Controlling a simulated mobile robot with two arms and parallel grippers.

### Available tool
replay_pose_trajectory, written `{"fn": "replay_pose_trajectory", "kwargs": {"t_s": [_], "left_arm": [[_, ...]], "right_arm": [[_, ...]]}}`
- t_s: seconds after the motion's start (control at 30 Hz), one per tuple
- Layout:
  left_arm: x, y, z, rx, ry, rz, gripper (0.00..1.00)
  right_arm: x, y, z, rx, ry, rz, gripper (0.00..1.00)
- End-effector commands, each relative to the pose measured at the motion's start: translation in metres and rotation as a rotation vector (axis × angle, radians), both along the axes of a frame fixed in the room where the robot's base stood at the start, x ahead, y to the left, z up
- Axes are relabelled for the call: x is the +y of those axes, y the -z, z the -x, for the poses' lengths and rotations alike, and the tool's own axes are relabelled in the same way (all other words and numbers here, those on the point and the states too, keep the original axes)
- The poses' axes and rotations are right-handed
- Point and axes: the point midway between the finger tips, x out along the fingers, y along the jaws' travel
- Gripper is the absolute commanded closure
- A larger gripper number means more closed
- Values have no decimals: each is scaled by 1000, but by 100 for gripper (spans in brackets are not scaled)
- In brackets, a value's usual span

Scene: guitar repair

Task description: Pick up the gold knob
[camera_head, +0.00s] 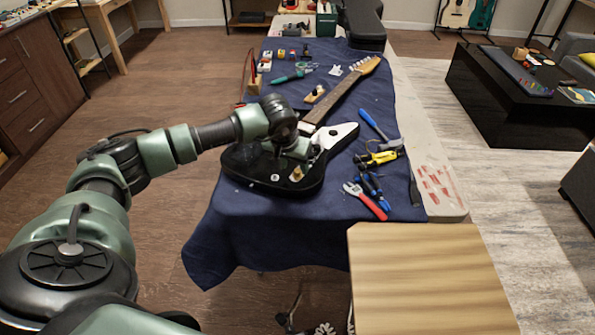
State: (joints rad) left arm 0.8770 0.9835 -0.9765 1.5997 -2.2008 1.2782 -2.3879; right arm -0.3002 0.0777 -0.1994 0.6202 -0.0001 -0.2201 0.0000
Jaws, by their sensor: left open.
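A small gold knob (296,174) sits on the lower part of the black electric guitar body (255,174). The guitar lies on a dark blue cloth, its neck pointing to the far right. My left gripper (300,153) is over the guitar body, just beyond the gold knob in the picture and close to it. It is open. Its fingers are small and partly hidden by my wrist, so I cannot tell whether they touch the guitar. The knob appears outside the fingers. My right gripper is not in view.
Right of the guitar lie a hammer (378,128), yellow-handled tool (377,158), blue-handled pliers (373,188) and red-handled pliers (366,202). Small boxes and a teal tool (287,78) lie beyond. A wooden surface (425,285) stands in front. The near-left cloth (230,225) is clear.

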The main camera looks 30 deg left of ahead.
Motion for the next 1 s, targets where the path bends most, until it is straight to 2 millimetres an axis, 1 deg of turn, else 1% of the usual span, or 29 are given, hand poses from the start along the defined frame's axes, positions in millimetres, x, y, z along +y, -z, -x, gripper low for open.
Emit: {"fn": "replay_pose_trajectory", "kwargs": {"t_s": [0.07, 0.1, 0.2, 0.3, 0.47, 0.5, 0.57, 0.6, 0.67, 1.0], "left_arm": [[-1, 8, -7, 4, 0, 3, 54], [0, 15, -9, 5, -1, 3, 54], [1, 25, -13, 3, 1, 2, 54], [2, 29, -15, 2, -1, 2, 54], [2, 29, -15, 1, 0, 3, 54], [2, 29, -15, 1, 0, 3, 56], [2, 29, -15, 1, 0, 2, 73], [2, 29, -15, 1, 0, 2, 84], [2, 29, -15, 1, 0, 2, 100], [2, 27, -15, 0, 0, 2, 100]], "right_arm": [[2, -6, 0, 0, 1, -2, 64], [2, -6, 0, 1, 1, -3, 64], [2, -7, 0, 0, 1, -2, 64], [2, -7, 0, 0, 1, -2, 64], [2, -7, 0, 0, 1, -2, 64], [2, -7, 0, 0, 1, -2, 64], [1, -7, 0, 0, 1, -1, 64], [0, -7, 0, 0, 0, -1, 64], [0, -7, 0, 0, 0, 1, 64], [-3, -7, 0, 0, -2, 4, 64]]}}
